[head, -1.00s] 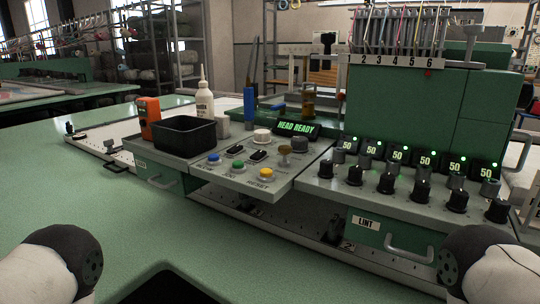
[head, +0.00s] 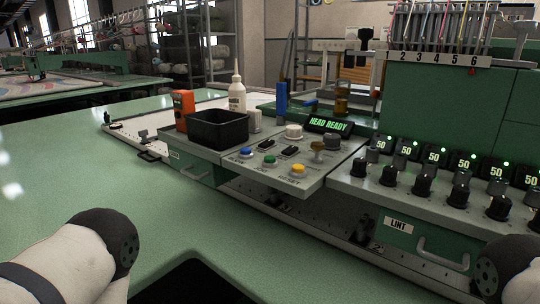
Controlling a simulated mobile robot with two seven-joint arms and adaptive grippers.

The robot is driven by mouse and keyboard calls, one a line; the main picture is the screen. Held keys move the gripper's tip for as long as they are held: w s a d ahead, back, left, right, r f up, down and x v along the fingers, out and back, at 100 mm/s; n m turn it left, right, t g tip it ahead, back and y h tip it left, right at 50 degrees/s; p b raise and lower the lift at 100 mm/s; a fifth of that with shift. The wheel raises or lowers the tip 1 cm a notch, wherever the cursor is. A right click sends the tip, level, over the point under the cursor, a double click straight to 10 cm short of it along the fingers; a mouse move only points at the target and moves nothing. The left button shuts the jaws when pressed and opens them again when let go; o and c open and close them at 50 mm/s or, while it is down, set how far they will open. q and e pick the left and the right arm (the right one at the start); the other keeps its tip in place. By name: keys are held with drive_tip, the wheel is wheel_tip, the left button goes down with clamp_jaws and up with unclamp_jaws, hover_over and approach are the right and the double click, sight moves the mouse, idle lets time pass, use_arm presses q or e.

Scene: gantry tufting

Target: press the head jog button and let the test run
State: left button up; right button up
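The control panel (head: 238,169) juts from the green machine at the picture's centre. It carries a blue button (head: 246,153), a green button (head: 270,161) and a yellow button (head: 299,170), with black switches, knobs and a brass-coloured control behind them. The small lettering is too blurred to show which button is the head jog. The display (head: 330,126) reads "HEAD READY" in green. My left arm shows at the lower left and my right arm at the lower right, both apart from the panel. Neither gripper is visible.
A black bin (head: 217,129), an orange device (head: 184,109) and a white bottle (head: 237,95) stand left of the buttons. Numbered dials (head: 435,157) line the right, above a LINT drawer (head: 398,236). The green table (head: 60,170) is clear at left.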

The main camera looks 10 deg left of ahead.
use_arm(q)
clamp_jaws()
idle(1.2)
